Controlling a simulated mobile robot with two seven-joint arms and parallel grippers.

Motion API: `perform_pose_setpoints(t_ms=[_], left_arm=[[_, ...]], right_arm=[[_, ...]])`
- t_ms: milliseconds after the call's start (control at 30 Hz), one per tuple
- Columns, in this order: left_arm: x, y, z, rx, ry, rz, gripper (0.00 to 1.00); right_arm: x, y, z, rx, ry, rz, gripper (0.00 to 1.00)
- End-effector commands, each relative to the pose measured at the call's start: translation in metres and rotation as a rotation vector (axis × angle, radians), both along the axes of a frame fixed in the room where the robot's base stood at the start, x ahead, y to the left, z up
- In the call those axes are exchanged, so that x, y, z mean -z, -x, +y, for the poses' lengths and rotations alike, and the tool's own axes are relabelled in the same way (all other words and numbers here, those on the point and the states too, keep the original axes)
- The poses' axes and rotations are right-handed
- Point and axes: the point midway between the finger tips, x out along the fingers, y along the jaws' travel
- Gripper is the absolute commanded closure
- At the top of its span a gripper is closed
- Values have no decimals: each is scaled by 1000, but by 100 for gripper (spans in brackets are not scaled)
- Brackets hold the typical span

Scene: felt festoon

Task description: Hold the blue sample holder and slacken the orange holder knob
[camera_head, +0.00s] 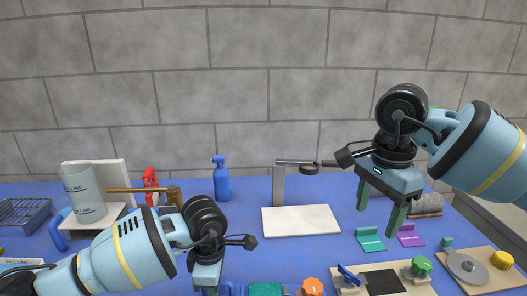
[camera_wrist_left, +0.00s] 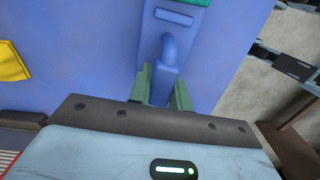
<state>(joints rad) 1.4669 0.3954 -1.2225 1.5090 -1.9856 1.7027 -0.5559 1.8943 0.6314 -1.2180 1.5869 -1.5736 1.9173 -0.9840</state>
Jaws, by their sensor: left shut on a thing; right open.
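The blue sample holder shows in the left wrist view (camera_wrist_left: 176,38) as a blue bar with a raised handle, and a small part shows at the bottom of the head view (camera_head: 229,289). A green piece (camera_head: 266,289) lies beside it. My left gripper (camera_wrist_left: 163,88) is shut on the blue holder, a green finger on each side. In the head view its fingertips are cut off by the bottom edge. The orange holder knob (camera_head: 312,286) is right of the green piece, partly cut off. My right gripper (camera_head: 379,207) is open and empty, in the air above and right of the knob.
A board with a green knob (camera_head: 421,266) and a blue lever (camera_head: 350,274) lies right of the orange knob.

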Motion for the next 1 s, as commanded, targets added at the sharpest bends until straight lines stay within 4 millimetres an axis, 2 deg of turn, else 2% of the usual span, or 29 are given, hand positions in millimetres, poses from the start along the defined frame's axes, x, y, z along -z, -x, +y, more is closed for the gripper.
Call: perform_pose_setpoints(t_ms=[233,267,433,767,867,1000], left_arm=[[0,0,0,0,0,0,100],[0,0,0,0,0,0,78],[0,0,0,0,0,0,56],[-2,0,0,0,0,-1,55],[-11,-1,0,0,0,-3,55],[-34,-1,0,1,0,-5,55]], right_arm=[[0,0,0,0,0,0,38],[0,0,0,0,0,0,38],[0,0,0,0,0,0,38],[0,0,0,0,0,0,38],[0,0,0,0,0,0,38],[0,0,0,0,0,0,38]])
